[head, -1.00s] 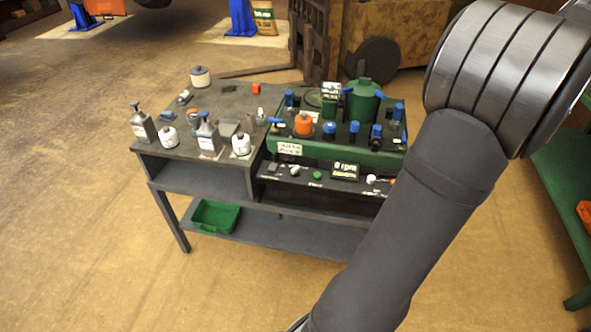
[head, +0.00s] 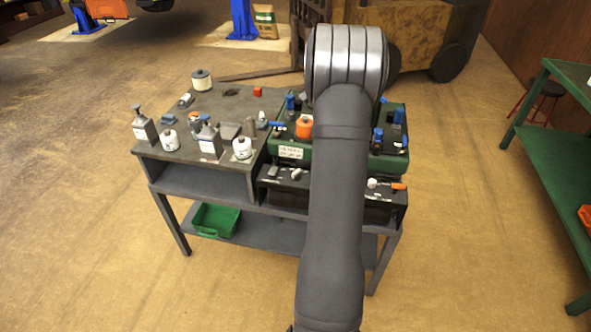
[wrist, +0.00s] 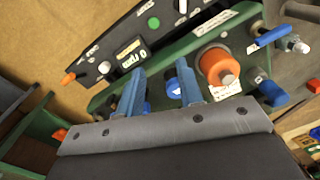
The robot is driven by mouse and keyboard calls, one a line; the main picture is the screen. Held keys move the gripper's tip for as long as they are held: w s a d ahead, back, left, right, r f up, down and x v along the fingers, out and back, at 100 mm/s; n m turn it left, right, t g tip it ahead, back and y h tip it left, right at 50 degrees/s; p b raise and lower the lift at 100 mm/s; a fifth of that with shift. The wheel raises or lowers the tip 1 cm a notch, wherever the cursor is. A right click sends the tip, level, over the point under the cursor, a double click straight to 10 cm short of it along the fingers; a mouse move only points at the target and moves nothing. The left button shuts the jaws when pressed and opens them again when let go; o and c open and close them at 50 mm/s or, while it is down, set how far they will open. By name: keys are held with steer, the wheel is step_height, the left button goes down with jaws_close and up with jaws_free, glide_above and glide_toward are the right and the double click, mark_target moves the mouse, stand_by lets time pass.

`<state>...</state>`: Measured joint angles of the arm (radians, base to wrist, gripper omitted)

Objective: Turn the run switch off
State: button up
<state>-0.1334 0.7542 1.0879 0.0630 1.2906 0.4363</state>
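A black control panel (head: 283,183) runs along the front of the green machine (head: 376,162). In the wrist view the panel (wrist: 110,40) carries a white toggle-like knob (wrist: 182,19), a green button (wrist: 153,22), a display reading 0 rpm (wrist: 130,54), another white knob (wrist: 104,68) and an orange-tipped lever (wrist: 68,78). The labels are too small to read, so I cannot tell which control is the run switch. My gripper (wrist: 161,66) is open with two blue fingers apart and nothing between them, over the machine's green edge. In the head view my arm hides the gripper and the panel's middle.
Blue-capped fittings and an orange cap (head: 305,127) stand on the machine. Bottles and white canisters (head: 242,147) stand on the bench at the left. A green tray (head: 214,219) sits on the lower shelf. The floor in front of the bench is clear.

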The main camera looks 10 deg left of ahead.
steer(key=m, duration=0.2)
glide_above(296, 172)
step_height(296, 172, down, 3)
steer(key=f, duration=0.1)
steer(key=shift+h, duration=0.4)
step_height(296, 172, down, 17)
steer(key=shift+f, duration=0.1)
steer(key=shift+s, duration=0.1)
jaws_close()
